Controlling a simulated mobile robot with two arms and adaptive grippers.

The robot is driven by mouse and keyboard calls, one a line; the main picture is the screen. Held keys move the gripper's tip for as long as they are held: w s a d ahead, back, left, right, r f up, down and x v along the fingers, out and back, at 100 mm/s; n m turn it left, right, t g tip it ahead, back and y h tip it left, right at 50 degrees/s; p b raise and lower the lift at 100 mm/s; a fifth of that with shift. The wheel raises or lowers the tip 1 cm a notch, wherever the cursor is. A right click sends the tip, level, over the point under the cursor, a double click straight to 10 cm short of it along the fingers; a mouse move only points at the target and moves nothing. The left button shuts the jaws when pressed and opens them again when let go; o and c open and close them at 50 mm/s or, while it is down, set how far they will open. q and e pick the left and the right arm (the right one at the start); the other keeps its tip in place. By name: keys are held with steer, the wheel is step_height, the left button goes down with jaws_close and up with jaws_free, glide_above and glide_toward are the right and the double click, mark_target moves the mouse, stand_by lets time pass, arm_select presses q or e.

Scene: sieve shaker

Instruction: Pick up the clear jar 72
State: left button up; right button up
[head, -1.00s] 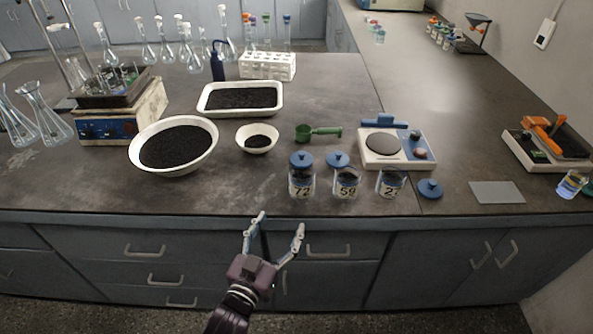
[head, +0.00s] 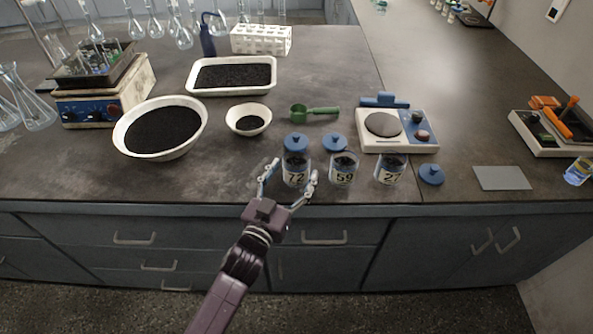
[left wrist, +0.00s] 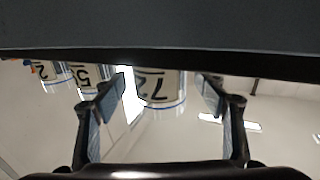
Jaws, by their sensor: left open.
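In the left wrist view, jar 72 (left wrist: 160,88) shows between the two spread fingers (left wrist: 165,90), with gaps on both sides. My right gripper is not in view.
Jar 59 (head: 343,170) stands close to the right of jar 72, and jar 27 (head: 390,170) beyond it. A blue lid (head: 431,174) lies farther right. A white bowl (head: 203,139) and small bowl (head: 264,111) are to the left and behind. Bench front left is clear.

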arm_select(q)
steer(key=shift+b+x, duration=0.3)
steer(key=shift+x, duration=0.9)
steer(key=c, duration=1.4)
